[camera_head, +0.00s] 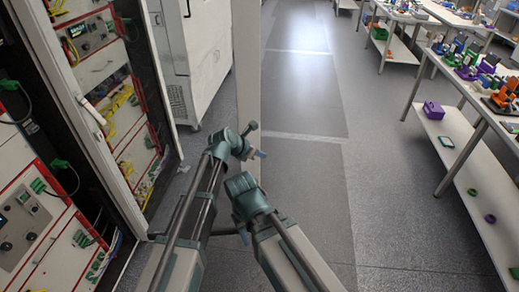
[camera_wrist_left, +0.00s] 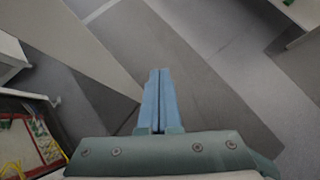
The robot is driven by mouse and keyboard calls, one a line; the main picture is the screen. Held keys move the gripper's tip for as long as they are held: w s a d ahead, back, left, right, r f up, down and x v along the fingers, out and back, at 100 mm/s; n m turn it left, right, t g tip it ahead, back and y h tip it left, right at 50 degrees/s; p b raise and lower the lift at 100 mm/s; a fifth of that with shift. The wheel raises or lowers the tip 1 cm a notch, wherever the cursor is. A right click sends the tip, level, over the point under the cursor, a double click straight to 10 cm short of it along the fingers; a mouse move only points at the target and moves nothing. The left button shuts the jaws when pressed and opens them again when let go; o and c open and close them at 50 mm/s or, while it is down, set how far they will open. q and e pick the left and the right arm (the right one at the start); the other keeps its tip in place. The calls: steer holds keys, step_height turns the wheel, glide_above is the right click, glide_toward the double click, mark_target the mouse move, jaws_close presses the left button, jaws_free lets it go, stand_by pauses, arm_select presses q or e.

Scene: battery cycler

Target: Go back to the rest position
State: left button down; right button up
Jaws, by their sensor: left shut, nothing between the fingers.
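My left gripper (camera_head: 260,154) shows small in the head view, with a bluish tip over the floor of the aisle beside a pale upright panel. In the left wrist view, its two blue fingers (camera_wrist_left: 159,100) lie together, shut with nothing between them, and point at grey floor. My right arm (camera_head: 247,197) is bent in the lower middle of the head view. A small bluish tip beside it is too small to tell as my right gripper, and its jaws cannot be made out.
Racks with red-edged modules and cables (camera_head: 95,50) stand close at the left. A white cabinet (camera_head: 190,50) and the pale panel (camera_head: 246,65) stand ahead. White shelved workbenches (camera_head: 470,165) with coloured parts line the right. The grey aisle floor (camera_head: 310,100) between is clear.

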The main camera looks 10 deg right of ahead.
arm_select(q)
steer(key=s+a+f+m+g+y, duration=0.2)
steer(key=s+a+f+m+y, duration=0.15)
steer(key=s+a+m, duration=0.9)
steer(key=s+a+f+m+g+y, duration=0.35)
steer(key=s+a+m, duration=0.8)
steer(key=a, duration=0.55)
steer(key=s+d+f+m+b, duration=0.1)
steer(key=s+d+m, duration=0.1)
steer(key=d, duration=0.3)
steer(key=s+d+f+m+y+b, duration=0.1)
steer(key=s+d+m+b, duration=0.1)
steer(key=d, duration=0.3)
steer(key=shift+d+f+m, duration=0.15)
steer(key=shift+d+m, duration=0.15)
steer(key=shift+m, duration=0.3)
steer(key=shift+w+d, duration=0.1)
